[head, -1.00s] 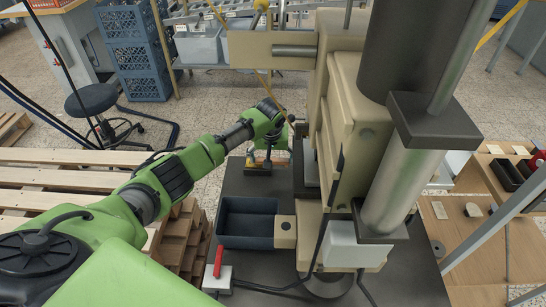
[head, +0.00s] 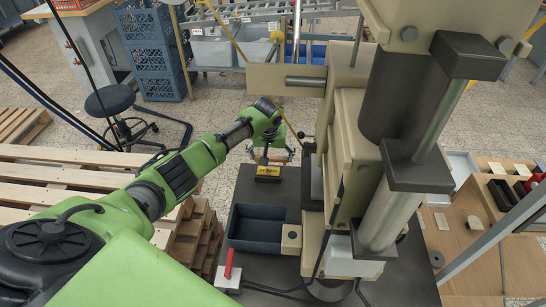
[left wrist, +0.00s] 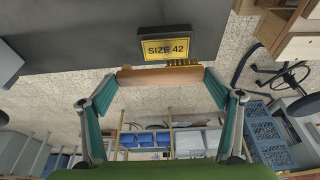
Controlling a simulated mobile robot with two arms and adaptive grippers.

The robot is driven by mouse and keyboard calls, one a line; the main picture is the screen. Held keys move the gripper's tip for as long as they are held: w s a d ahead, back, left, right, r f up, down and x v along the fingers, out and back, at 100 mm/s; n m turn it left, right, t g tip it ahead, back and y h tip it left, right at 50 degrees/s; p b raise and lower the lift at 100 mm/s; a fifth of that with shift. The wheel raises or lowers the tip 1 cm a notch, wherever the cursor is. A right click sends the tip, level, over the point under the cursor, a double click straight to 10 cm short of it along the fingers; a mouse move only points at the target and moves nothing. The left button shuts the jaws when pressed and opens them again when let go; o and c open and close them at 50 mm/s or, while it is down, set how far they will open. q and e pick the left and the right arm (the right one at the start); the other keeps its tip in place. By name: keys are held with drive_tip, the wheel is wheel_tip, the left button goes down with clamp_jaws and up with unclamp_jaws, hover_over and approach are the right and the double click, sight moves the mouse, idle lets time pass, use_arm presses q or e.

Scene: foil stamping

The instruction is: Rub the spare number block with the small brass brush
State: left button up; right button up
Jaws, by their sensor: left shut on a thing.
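The spare number block (head: 267,173) is a dark block with a yellow label. It sits near the far edge of the dark table, and the left wrist view (left wrist: 166,47) shows "SIZE 42" on it. My left gripper (head: 273,154) is just beyond the block on the far side. In the left wrist view its teal fingers (left wrist: 160,80) are shut on the small brass brush (left wrist: 145,77), which has an orange-brown handle and a short row of brass bristles. The bristles are close beside the block's edge; I cannot tell whether they touch. My right gripper is not in view.
The large beige stamping press (head: 350,150) stands right of the block. A dark blue open bin (head: 258,235) and a red-handled switch box (head: 228,277) are nearer on the table (head: 240,190). Wooden pallets (head: 70,170) lie left. The tabletop around the block is mostly clear.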

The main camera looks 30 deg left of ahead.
use_arm(q)
drive_tip(key=shift+r+p, duration=0.85)
drive_tip(key=shift+r, duration=0.45)
drive_tip(key=shift+f, duration=0.15)
drive_tip(key=shift+s, duration=0.1)
